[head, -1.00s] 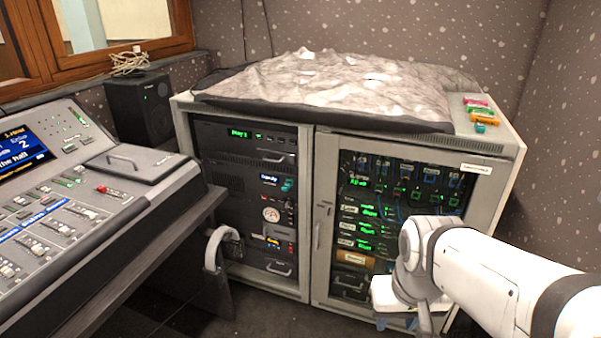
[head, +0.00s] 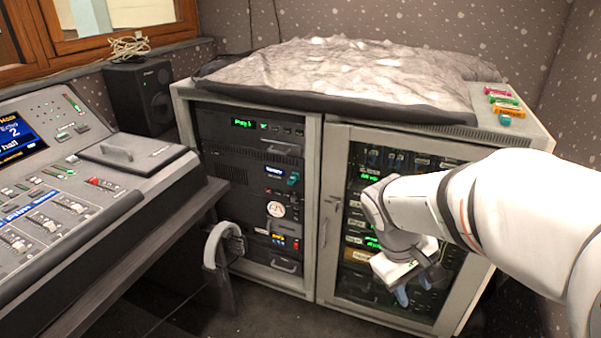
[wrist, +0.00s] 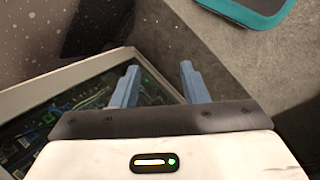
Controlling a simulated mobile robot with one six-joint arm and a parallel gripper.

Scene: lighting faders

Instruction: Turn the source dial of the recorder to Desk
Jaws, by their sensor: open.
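In the head view the left rack bay (head: 250,200) holds dark units with lit displays. One has a small blue-white display (head: 274,170) and a teal knob (head: 292,179) at its right. It may be the recorder; its lettering and the dial's setting are too small to read. My gripper (head: 413,290) is in front of the right bay's glass door, to the right of and lower than that knob, and apart from it. Its blue fingers are spread and empty, and they also show in the wrist view (wrist: 158,76). The dial is not recognisable in the wrist view.
The glass door (head: 340,240) of the right bay is shut. A mixing desk (head: 60,215) stands at left, with a grey curved handle-like object (head: 222,240) near the left bay. A grey cover (head: 340,75) lies on the cabinet. A teal-edged dark object (wrist: 258,10) shows in the wrist view.

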